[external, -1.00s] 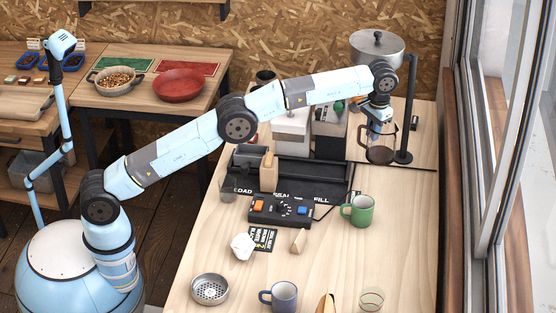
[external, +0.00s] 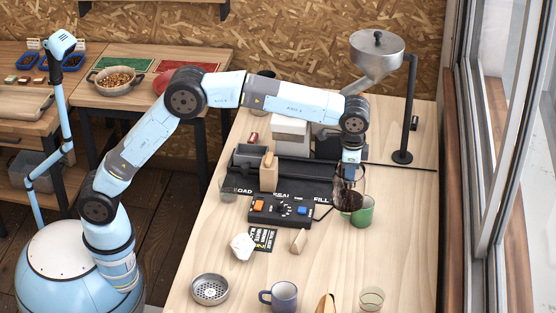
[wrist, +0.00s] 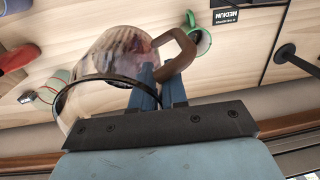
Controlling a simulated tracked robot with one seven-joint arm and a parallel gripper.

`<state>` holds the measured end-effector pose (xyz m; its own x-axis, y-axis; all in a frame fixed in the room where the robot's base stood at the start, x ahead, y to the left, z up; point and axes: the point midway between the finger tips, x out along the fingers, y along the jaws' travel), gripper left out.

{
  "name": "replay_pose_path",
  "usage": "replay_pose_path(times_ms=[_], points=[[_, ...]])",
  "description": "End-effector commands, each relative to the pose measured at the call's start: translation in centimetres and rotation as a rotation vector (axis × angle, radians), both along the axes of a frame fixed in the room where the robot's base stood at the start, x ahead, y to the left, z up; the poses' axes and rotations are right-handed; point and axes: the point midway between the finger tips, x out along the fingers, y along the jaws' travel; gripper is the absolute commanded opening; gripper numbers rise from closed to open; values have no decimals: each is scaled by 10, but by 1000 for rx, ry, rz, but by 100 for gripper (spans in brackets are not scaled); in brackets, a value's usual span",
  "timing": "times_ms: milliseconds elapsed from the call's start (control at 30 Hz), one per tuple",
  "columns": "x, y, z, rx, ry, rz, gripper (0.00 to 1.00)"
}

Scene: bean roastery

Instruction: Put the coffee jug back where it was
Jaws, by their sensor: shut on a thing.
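The coffee jug (external: 346,198) is clear glass with dark brown contents showing low in it. My gripper (external: 351,176) is shut on it at the front right end of the black tray. In the wrist view the jug (wrist: 98,62) fills the left middle, with a dark rim band and a brown handle (wrist: 178,52). My gripper's blue fingers (wrist: 158,82) are at the handle side. The green mug (external: 363,212) is close beside the jug and partly hidden by it. I cannot tell whether the jug touches the table or the mug.
The funnel hopper (external: 377,58) hangs on a black stand (external: 408,110) at the back right. The black tray (external: 300,186) and the button box (external: 284,210) lie left of the jug.

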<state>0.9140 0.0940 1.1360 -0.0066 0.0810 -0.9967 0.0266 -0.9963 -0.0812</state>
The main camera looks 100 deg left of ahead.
Motion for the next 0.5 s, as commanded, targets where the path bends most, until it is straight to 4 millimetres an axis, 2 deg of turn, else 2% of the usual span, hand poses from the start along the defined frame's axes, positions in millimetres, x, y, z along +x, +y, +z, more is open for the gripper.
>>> replay_pose_path(times_ms=[33,200,333,500], points=[[-11,-16,1,2,0,-52,0],[-44,-58,-5,7,0,-217,0],[-65,-80,-9,10,-1,-310,0],[-82,-97,-13,13,0,-385,0]])
